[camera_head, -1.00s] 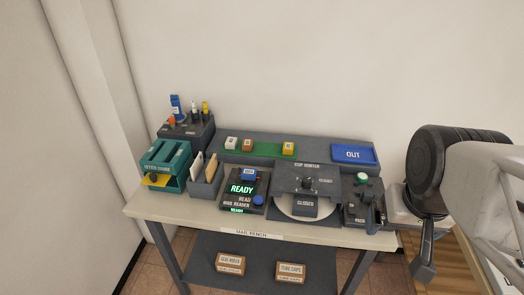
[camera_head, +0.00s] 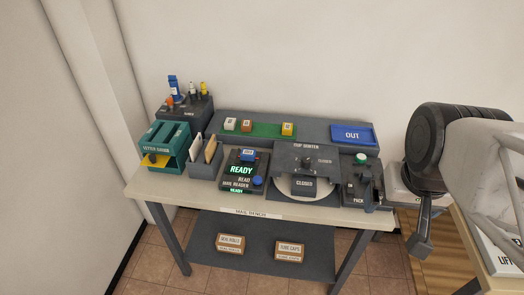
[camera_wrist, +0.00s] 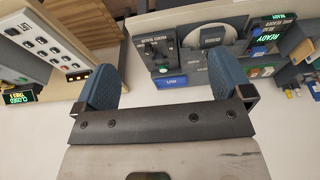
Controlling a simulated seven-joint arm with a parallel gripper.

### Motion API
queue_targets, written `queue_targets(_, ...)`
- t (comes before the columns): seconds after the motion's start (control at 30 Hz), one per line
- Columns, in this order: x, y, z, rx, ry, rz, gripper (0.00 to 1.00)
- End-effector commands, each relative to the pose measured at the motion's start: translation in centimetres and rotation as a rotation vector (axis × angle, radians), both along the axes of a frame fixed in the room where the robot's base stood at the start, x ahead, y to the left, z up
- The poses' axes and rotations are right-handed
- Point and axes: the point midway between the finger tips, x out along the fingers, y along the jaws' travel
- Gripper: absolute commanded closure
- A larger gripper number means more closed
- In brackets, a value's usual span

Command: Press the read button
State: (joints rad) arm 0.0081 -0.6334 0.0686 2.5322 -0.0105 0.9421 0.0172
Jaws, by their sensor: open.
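The mail reader (camera_head: 243,170) is a dark box on the mail bench with a green lit "READY" screen. A round blue button (camera_head: 258,181) sits at its right front, beside the word "READ". A blue block (camera_head: 249,156) is at the reader's back. In the head view my arm is at the right, beyond the bench's right end.
The top sorter (camera_head: 306,165) and a dark pack device (camera_head: 360,180) stand right of the reader, a card holder (camera_head: 205,157) left of it. A teal letter cubby (camera_head: 166,147) is further left. The blue OUT tray (camera_head: 353,135) is behind. A panel (camera_wrist: 45,45) with several buttons shows in the wrist view.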

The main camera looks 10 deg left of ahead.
Motion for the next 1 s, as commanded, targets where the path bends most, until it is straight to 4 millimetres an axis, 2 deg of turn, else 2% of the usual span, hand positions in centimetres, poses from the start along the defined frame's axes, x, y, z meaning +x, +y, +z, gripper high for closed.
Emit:
queue_targets(0.43, 0.0, 0.0, 0.0, 0.0, 0.0, 0.0, 0.03)
queue_targets(1.0, 0.0, 0.0, 0.0, 0.0, 0.0, 0.0, 0.88)
